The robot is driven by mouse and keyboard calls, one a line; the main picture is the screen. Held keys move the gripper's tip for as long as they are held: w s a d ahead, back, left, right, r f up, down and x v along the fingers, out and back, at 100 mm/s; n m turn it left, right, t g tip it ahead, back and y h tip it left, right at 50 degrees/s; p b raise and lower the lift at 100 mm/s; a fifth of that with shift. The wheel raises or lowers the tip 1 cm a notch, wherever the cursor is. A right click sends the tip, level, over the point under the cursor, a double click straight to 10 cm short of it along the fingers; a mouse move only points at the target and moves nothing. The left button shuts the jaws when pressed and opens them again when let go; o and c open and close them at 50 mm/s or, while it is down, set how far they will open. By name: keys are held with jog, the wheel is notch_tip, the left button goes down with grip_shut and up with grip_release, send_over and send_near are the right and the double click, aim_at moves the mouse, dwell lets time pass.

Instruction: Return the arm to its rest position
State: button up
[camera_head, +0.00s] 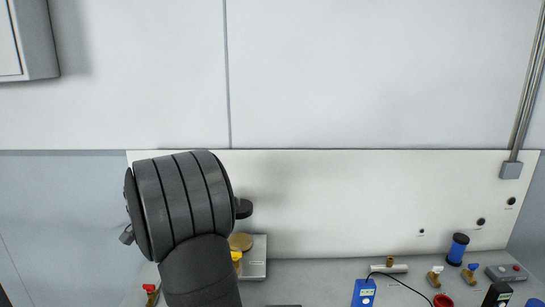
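My dark grey arm (187,205) stands in the left half of the head view, with a thick ribbed joint on top and a link running down out of the bottom edge. A small black part (243,208) sticks out to the right of the joint; I cannot tell what it belongs to. I cannot make out my gripper's fingers anywhere in the picture, so whether it is open or holds anything does not show. The arm hides part of the bench and the white back panel behind it.
A white panel (350,200) stands behind the grey bench (320,280). At the right are a blue-and-black spool (458,248), a grey box (506,273), a blue meter (364,292), a red cup (443,300) and small brass valves. A metal block (256,262) stands beside the arm.

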notch_tip(320, 180, down, 16)
jog(key=n, duration=0.8)
jog(key=shift+c, duration=0.5)
dwell(1.6)
